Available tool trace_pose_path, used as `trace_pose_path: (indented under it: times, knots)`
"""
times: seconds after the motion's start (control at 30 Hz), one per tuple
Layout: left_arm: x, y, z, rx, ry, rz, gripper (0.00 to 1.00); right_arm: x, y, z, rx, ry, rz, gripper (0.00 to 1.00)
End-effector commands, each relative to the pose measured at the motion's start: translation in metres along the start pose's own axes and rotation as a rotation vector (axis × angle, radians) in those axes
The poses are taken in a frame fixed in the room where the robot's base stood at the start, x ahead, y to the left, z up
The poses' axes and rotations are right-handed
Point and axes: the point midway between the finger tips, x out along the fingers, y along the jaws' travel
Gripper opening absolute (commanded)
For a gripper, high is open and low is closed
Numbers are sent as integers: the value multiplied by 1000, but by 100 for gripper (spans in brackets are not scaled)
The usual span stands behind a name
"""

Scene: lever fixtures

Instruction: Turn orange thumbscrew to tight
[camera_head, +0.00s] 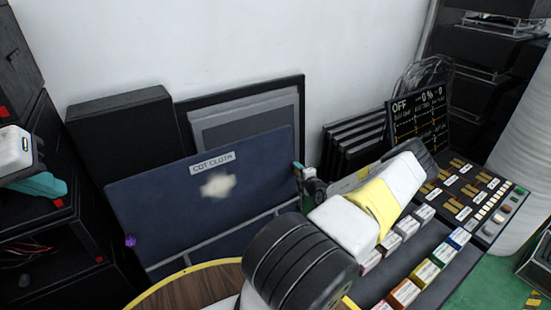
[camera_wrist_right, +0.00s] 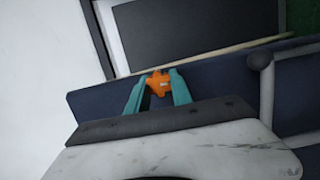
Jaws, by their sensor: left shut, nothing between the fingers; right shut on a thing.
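The orange thumbscrew (camera_wrist_right: 158,84) shows in the right wrist view at the edge of the dark blue panel, between the teal fingers of my right gripper (camera_wrist_right: 158,88). The fingers are shut on it from both sides. In the head view my right gripper (camera_head: 299,168) is at the right edge of the panel labelled "CUT CLOTH" (camera_head: 150,200), and the thumbscrew is hidden there. My left gripper (camera_head: 48,186) is shut and empty at the far left, apart from the panel. I cannot read how tight the thumbscrew is.
A purple knob (camera_head: 130,241) sits at the panel's left edge. A console with switches (camera_head: 470,190) and a screen reading "OFF" (camera_head: 420,115) stand at the right. A round wooden top (camera_head: 190,290) is in front. Black shelving (camera_head: 60,230) stands at the left.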

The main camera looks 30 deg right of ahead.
Motion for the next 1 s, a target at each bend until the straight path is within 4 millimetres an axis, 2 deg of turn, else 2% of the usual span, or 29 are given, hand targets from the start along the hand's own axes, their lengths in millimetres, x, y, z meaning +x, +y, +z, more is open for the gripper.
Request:
trace_pose_path:
  times: [0.1,0.13,0.23,0.6,1.0]
  knots:
    - [0,0,0,0,0,0,0,-1,-2,1,3,-1,-4,0]
    - [0,0,0,0,0,0,0,-1,-2,1,3,-1,-4,31]
    - [0,0,0,0,0,0,0,-1,-2,1,2,-1,-3,49]
    - [0,0,0,0,0,0,0,-5,-1,1,0,-1,-1,49]
    - [0,0,0,0,0,0,0,-66,-1,1,1,-2,-3,49]
